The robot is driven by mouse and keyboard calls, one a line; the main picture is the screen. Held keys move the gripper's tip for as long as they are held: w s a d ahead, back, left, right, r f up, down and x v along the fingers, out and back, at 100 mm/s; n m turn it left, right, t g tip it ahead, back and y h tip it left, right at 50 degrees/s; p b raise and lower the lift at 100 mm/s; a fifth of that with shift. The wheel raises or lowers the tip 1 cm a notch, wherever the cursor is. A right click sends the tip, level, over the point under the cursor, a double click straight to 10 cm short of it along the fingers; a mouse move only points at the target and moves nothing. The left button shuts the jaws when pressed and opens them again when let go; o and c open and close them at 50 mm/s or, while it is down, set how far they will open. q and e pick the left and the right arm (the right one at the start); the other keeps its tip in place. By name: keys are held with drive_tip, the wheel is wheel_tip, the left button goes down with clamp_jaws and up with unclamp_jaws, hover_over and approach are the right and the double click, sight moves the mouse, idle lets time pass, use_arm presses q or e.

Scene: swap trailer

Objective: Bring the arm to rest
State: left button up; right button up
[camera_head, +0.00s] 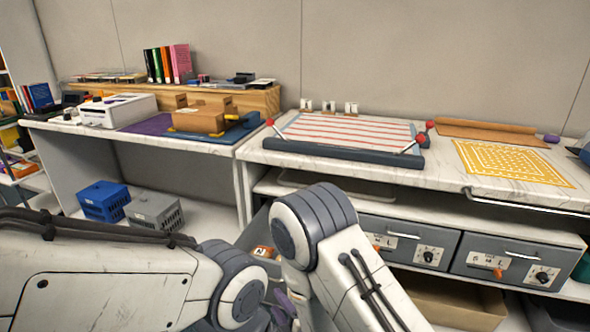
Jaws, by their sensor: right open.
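My right arm rises from the bottom edge, bends at a grey joint and folds back down. My right gripper (284,307) is low at the bottom edge, partly hidden between the two arms. It is open, and I see nothing held in it. My left arm comes in from the left as a large white link ending in a grey joint near the bottom centre. The left gripper is out of sight.
A marble-topped counter (450,205) bears a striped board (350,133) with red-knobbed levers and a yellow patterned mat (512,162). Grey drawers (405,238) sit below. A left table holds a cardboard box (200,118); blue (103,200) and grey (155,212) crates stand underneath.

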drive_tip(key=s+d+r+m+g+h, duration=0.35)
drive_tip(key=s+r+m+g, duration=0.35)
drive_tip(key=s, duration=0.5)
drive_tip(key=s+d+r+m+g+h, duration=0.3)
drive_tip(key=s+d+r+m+g, duration=0.3)
drive_tip(key=s, duration=0.5)
wheel_tip(320, 180, up, 25)
drive_tip(key=p, duration=2.5)
drive_tip(key=shift+a+r, duration=0.2)
drive_tip(key=shift+a, duration=0.2)
drive_tip(key=shift+s+y, duration=0.1)
drive_tip(key=shift+y, duration=0.15)
